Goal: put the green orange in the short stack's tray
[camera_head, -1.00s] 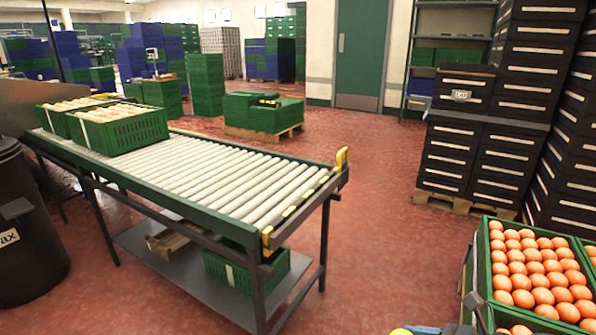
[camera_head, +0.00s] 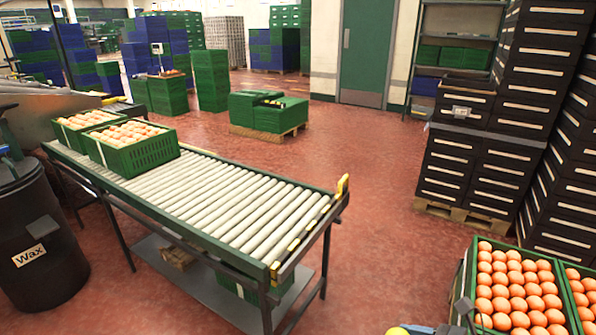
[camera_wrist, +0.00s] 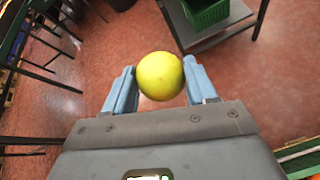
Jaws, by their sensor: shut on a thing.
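My gripper (camera_wrist: 160,72) is shut on a yellow-green orange (camera_wrist: 161,80), held between its two blue fingers in the wrist view. In the head view only a small yellow edge of the orange (camera_head: 397,331) shows at the bottom, with part of the blue gripper beside it. At the right, a shorter stack of black trays (camera_head: 450,160) stands on a pallet, with a labelled top tray (camera_head: 464,101) that looks open. Taller black stacks rise behind and beside it. The inside of the top tray is too small to make out.
A roller conveyor (camera_head: 235,200) with green crates of oranges (camera_head: 140,155) fills the left and middle. A black bin marked Wax (camera_head: 45,240) stands at far left. Crates of orange fruit (camera_head: 470,265) sit at lower right. Red floor is clear between conveyor and black stacks.

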